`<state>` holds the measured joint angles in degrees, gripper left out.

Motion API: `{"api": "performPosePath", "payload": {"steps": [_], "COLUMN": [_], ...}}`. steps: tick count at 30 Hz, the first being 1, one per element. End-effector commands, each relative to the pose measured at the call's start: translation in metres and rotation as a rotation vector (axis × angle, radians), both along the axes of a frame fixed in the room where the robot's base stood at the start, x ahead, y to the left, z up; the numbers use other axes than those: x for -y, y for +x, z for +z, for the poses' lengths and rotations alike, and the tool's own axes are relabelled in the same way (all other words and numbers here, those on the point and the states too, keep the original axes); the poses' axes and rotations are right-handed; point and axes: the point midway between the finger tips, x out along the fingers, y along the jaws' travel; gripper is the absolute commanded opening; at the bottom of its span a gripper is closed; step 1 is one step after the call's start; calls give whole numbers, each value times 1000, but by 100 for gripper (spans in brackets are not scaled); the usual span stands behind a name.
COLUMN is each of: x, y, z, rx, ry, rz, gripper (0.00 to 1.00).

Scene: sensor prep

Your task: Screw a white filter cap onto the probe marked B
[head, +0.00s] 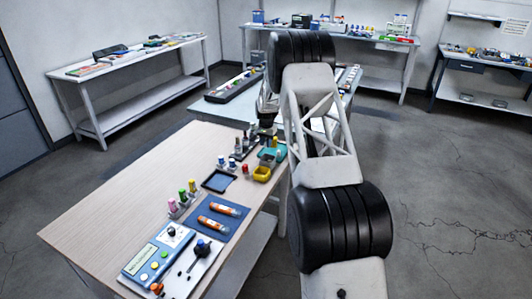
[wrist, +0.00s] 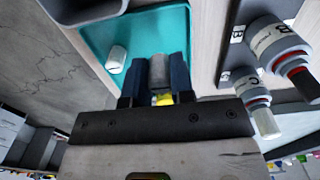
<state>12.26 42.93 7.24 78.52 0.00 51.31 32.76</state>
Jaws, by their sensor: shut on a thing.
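In the wrist view my gripper (wrist: 158,78) is shut on a pale grey-white cylinder, which looks like a white filter cap (wrist: 160,72). It is over the teal tray (wrist: 100,38); I cannot tell whether the cap touches the tray. Another white cap (wrist: 117,58) lies in the tray. The probe marked B (wrist: 272,42) is at upper right beside a B label, with a red band and a dark tip. The probe marked C (wrist: 246,85) is below it and ends in a white part. In the head view the teal tray (head: 281,152) is partly hidden by my arm.
A dark tray (head: 219,181), a blue mat (head: 214,232) with orange tools and a control panel (head: 158,256) lie nearer on the wooden table. Its left part is clear.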

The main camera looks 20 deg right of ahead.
Motion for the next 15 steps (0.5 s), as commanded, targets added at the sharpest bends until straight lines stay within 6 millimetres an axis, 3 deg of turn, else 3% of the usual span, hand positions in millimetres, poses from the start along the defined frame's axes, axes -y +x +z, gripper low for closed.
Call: {"api": "performPosePath", "payload": {"steps": [8,15], "x": [-7,-27], "y": [11,37], "z": [9,33], "rx": [2,1], "ry": [-1,0], "rz": [-44,-180], "gripper": [9,9]}}
